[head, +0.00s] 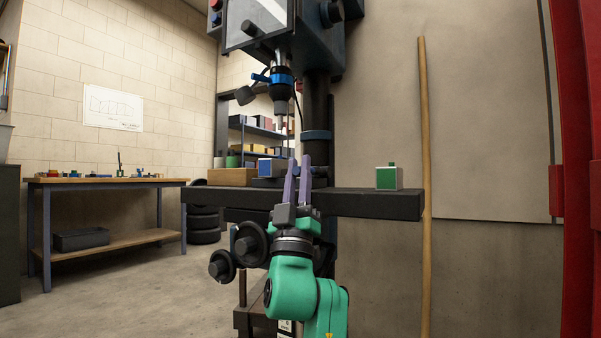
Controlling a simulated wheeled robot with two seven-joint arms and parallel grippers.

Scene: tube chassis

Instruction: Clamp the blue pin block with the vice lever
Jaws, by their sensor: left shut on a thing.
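The blue pin block (267,167), with a pale side face, sits in or on the dark vice (262,183) on the drill press table (355,201). My left gripper (297,164) has its purple fingers pointing up and away, just right of the block and in front of the vice. The fingers are close together and shut on what looks like the vice lever, which they almost fully hide. They also cover the right part of the vice, so the jaw gap cannot be seen. My right gripper is not in view.
A green and white block (387,178) stands on the table's right end. A wooden box (231,175) is at its left end. The drill chuck (281,90) hangs above the vice. A workbench (105,182) stands at the left.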

